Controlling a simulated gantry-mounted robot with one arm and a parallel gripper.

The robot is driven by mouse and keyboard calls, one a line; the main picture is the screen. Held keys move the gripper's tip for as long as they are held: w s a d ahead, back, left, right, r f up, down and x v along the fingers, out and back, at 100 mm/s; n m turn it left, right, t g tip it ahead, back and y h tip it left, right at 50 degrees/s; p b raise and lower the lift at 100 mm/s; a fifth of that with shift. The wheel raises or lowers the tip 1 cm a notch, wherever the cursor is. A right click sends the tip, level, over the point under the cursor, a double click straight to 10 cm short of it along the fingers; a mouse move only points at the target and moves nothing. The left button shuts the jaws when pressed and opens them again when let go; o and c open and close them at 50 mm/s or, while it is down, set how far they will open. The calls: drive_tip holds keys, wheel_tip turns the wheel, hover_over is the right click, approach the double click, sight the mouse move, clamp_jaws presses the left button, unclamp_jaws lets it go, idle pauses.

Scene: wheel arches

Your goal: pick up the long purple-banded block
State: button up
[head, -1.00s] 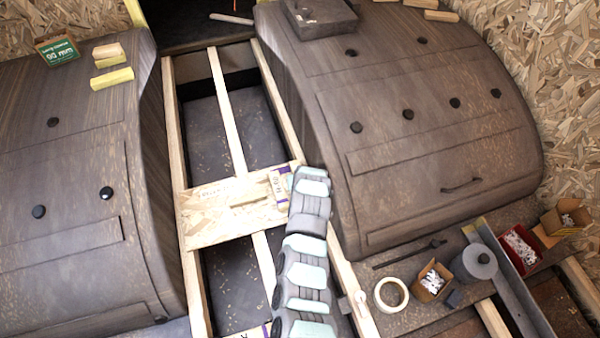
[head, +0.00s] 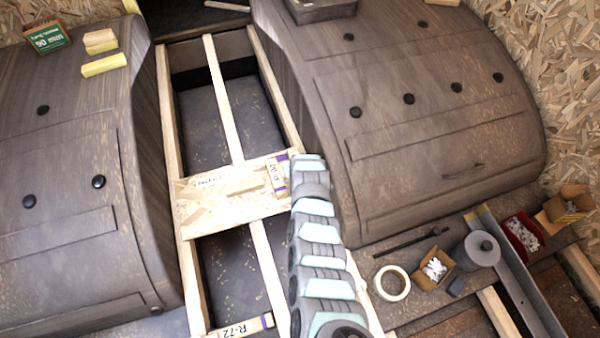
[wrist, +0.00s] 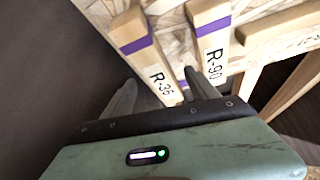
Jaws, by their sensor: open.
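In the wrist view, two pale wooden blocks with purple bands lie ahead of my gripper (wrist: 160,77): one marked R-36 (wrist: 147,62) and one marked R-90 (wrist: 212,45). My gripper is open, with its fingers spread on either side of the lower end of R-36. Nothing is visibly held; whether the fingers touch a block I cannot tell. In the head view, a purple-banded block (head: 279,177) lies on the board beside my arm's end, which hides the gripper. Another block, marked R-72 (head: 238,328), has a purple band and lies at the bottom edge.
The chipboard panel (head: 222,205) bridges a timber frame over dark wells. Large wheel arches stand left (head: 60,200) and right (head: 400,110). A plain wooden strip (wrist: 280,28) lies beside R-90. A tape roll (head: 392,283) and small boxes are at lower right.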

drive_tip(key=shift+b+x, duration=2.1)
drive_tip(key=shift+b, duration=0.25)
drive_tip(key=shift+w+d+r, duration=0.1)
drive_tip(key=shift+w, duration=0.05)
drive_tip(key=shift+c, duration=0.3)
clamp_jaws()
